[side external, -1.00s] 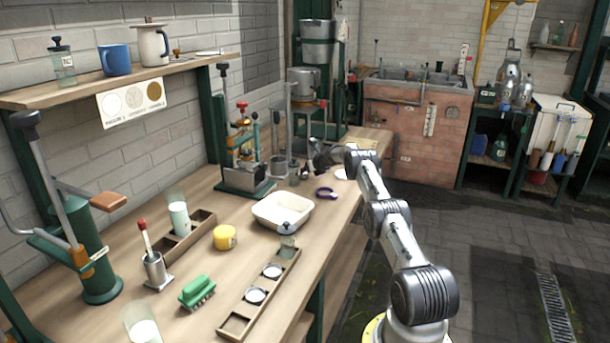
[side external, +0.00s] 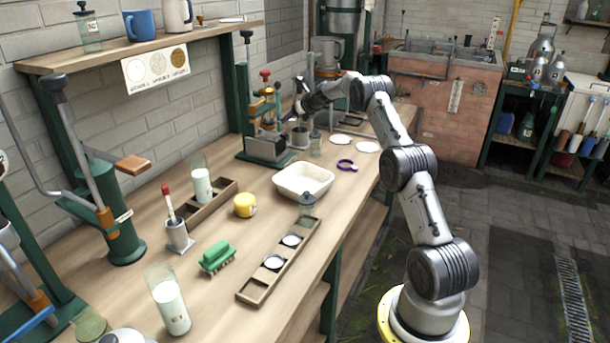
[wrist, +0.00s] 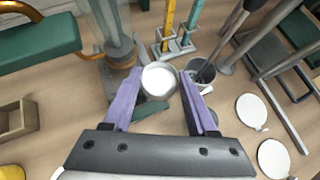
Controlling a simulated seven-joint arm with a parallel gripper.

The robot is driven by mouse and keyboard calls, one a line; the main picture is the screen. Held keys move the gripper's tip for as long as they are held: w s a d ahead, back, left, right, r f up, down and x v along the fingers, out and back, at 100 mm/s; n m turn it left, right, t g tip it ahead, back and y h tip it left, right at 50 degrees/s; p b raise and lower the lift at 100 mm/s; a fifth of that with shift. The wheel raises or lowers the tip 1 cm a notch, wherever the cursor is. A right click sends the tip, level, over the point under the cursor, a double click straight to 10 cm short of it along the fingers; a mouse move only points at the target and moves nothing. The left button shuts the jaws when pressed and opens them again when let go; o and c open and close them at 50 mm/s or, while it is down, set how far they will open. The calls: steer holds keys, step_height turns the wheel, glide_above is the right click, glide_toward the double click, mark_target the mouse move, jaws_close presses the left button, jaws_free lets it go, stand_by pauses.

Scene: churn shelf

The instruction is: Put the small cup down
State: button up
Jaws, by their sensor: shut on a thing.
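The small cup (wrist: 158,80), round with a pale inside and a grey rim, sits between the two purple fingers of my gripper (wrist: 160,88) in the wrist view. My gripper is shut on it. In the side view my gripper (side external: 301,108) is at the back of the bench, just right of the press (side external: 266,140). The cup cannot be made out clearly there. A grey pot (wrist: 200,76) with a tool in it stands just right of the cup in the wrist view. I cannot tell the cup's exact height above the bench.
Two white discs (wrist: 252,111) lie on the bench right of my gripper. A cream tray (side external: 303,180), a purple ring-shaped item (side external: 347,165), a yellow pot (side external: 244,205) and a slotted wooden rack (side external: 254,290) are nearer the front. Bare wood shows between them.

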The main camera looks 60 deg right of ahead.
steer(key=a+f+n+y, duration=0.1)
steer(key=a, duration=3.2)
steer(key=s+a+r, duration=0.1)
steer(key=s+a, duration=0.5)
steer(key=a, duration=0.3)
steer(key=s+a+r, duration=0.1)
steer(key=s+a, duration=0.4)
steer(key=a, duration=0.4)
steer(key=s+d+r+m+g+h, duration=0.1)
steer(key=s+d+m+g+h, duration=0.2)
steer(key=d, duration=0.4)
steer(key=s+d+r+m+g+h, duration=0.1)
steer(key=d+m+g+h, duration=0.15)
steer(key=d+m, duration=0.35)
steer(key=s+d+f+m+g+h, duration=0.1)
steer(key=s+d+f+m+g, duration=0.1)
steer(key=s+d+m+g, duration=0.3)
steer(key=s+d+f+m+g, duration=0.1)
steer(key=s+d+f+m, duration=0.15)
steer(key=d, duration=0.45)
glide_toward(309, 185)
steer(key=d, duration=0.1)
steer(key=s+d, duration=0.1)
steer(key=d+r, duration=0.1)
steer(key=shift+s+n, duration=0.15)
steer(key=shift+n, duration=0.1)
steer(key=shift+w+d+f, duration=0.25)
steer(key=shift+f, duration=0.1)
steer(key=shift+w+f, duration=0.15)
steer(key=shift+f, duration=1.5)
